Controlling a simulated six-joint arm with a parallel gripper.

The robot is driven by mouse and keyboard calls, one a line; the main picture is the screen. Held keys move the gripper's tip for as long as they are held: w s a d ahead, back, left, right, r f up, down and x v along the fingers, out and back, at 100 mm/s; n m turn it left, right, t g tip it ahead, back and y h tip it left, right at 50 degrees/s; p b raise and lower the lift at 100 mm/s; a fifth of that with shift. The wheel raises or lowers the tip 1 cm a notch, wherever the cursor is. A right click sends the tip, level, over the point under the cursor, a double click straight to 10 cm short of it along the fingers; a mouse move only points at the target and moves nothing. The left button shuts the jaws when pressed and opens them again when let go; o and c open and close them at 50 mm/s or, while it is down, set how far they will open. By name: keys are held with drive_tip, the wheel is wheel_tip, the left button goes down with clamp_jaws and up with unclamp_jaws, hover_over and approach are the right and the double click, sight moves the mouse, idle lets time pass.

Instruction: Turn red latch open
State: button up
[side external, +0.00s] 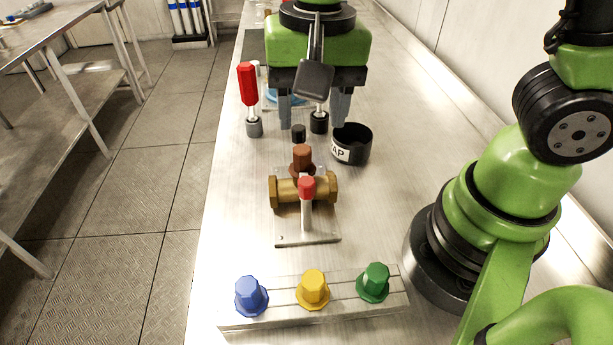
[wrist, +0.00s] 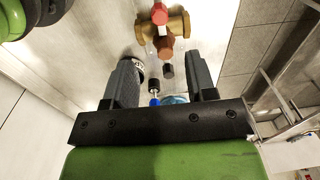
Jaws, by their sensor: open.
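The red latch (side external: 306,188) is a red-tipped pale lever, standing at the near side of a brass valve (side external: 275,192) on a metal plate. A brown-red knob (side external: 302,153) sits on the valve's far side. In the wrist view the red latch tip (wrist: 159,13) shows at the top, over the brass valve body (wrist: 178,25). My gripper (side external: 311,126) points down behind the valve, its two grey fingers wide apart. In the wrist view my gripper (wrist: 162,62) is open, with the valve beyond its fingertips. It is not touching the latch.
A black labelled cup (side external: 352,146) stands right of the valve, near my gripper. A small black cap (side external: 298,133) and a red-handled tool (side external: 248,88) stand behind and left. Blue, yellow (side external: 313,289) and green knobs line a front block. The bench's left edge is close.

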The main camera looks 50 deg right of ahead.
sight(306, 181)
drive_tip(key=shift+w+a+f, duration=0.1)
drive_tip(key=shift+a+f, duration=0.25)
drive_tip(key=shift+f, duration=0.45)
wheel_tip(306, 181, down, 10)
drive_tip(key=shift+r, duration=0.15)
drive_tip(key=c, duration=0.9)
